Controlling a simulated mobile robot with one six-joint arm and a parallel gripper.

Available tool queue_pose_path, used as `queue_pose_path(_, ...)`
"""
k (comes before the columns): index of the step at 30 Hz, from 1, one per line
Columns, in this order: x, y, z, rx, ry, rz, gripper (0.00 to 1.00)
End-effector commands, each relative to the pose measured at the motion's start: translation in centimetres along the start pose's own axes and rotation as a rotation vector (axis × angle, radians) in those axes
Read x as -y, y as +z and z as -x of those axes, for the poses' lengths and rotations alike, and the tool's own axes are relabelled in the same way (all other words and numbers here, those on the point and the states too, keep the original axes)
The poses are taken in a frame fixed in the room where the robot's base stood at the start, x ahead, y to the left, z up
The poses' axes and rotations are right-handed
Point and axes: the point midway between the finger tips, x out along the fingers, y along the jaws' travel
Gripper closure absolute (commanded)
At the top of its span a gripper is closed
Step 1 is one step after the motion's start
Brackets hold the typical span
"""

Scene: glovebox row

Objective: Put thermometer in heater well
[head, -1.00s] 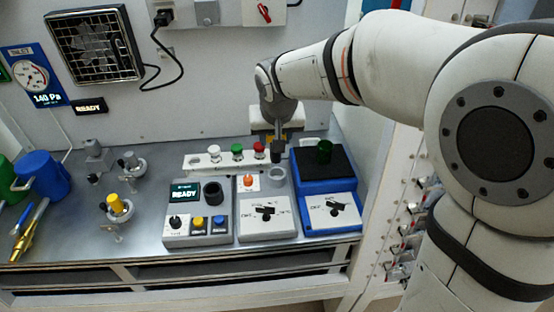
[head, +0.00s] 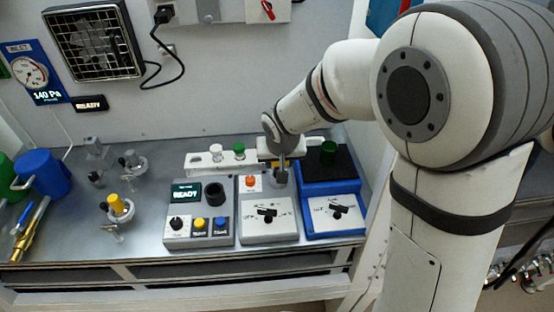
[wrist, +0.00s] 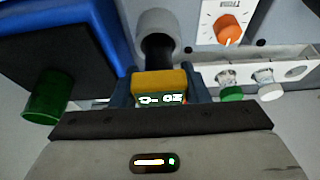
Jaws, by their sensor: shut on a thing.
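My gripper (head: 281,170) is shut on the thermometer, whose yellow body (wrist: 160,82) and small lit display show between the fingers in the wrist view. In the head view, the thermometer is mostly hidden by my gripper. The heater well is a grey ring (wrist: 154,20) with a dark opening, just beyond the thermometer in the wrist view. In the head view the well (head: 276,183) is partly covered by my gripper. I cannot tell whether the thermometer's lower end is inside the opening or above it.
An orange knob (wrist: 229,30) stands beside the well. A white rack (head: 198,163) with capped vials is behind. A blue unit with a black top (head: 345,165) and a green cylinder (head: 328,150) is at the right. A grey unit with a READY screen (head: 186,194) is at the left.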

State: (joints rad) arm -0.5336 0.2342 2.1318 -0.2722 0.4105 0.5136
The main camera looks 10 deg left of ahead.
Motion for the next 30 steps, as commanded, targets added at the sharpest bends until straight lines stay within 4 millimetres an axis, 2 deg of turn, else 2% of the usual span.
queue_pose_path(8, 0.0, 0.1, -0.3, -0.001, 0.000, 0.001, 0.82)
queue_pose_path(9, 0.0, 0.1, -0.3, 0.000, 0.000, 0.001, 0.58)
queue_pose_path(17, 0.1, 0.1, -0.2, 0.000, 0.000, 0.001, 0.37)
queue_pose_path(26, 0.1, 0.0, 0.1, 0.000, 0.000, 0.002, 0.37)
queue_pose_path(30, 0.1, -0.1, 1.5, -0.005, -0.002, 0.002, 0.37)
